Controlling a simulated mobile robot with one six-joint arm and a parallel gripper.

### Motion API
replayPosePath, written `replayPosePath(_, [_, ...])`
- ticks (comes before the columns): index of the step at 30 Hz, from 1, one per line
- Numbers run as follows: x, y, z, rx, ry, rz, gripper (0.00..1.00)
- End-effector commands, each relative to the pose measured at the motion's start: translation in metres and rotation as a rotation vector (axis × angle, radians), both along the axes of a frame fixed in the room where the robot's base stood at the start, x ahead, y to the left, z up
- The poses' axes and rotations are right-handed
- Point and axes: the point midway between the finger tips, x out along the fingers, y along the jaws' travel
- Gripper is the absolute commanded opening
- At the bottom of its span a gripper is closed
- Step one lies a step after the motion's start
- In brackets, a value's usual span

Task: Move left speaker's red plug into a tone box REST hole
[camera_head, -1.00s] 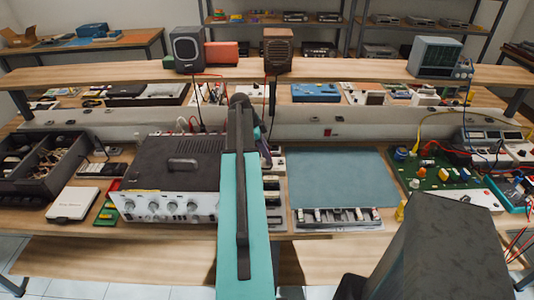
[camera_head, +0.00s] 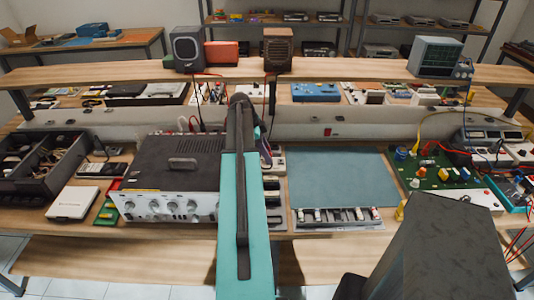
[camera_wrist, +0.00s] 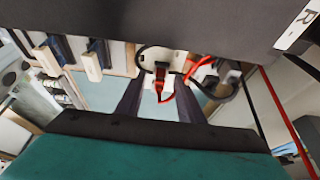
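The left speaker (camera_head: 187,50) is a dark grey box on the raised shelf, with a red wire running down from it. In the wrist view a red plug (camera_wrist: 160,82) with a red lead stands in front of a white block (camera_wrist: 160,58). My gripper (camera_wrist: 160,108) has its two dark fingers apart, one on each side of the red plug. I see a gap between fingers and plug and cannot tell any contact. In the head view my teal arm hides most of the gripper and plug. I cannot make out the tone box or its REST holes.
A black-topped amplifier (camera_head: 175,165) stands left of my arm. A blue-grey mat (camera_head: 340,178) lies to the right, mostly clear. A green circuit board (camera_head: 440,175) is farther right. A brown speaker (camera_head: 277,48) stands on the shelf. Black and red leads hang beside the plug.

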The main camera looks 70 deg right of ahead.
Motion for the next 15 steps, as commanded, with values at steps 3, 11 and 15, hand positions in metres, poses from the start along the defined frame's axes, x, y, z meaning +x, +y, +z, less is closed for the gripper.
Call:
replayPosePath(3, [0.001, 0.0, 0.002, -0.001, 0.0, 0.0, 0.34])
replayPosePath(11, [0.007, 0.002, 0.017, -0.002, -0.001, 0.001, 0.34])
replayPosePath(15, [0.013, 0.004, 0.032, -0.002, -0.001, 0.001, 0.34])
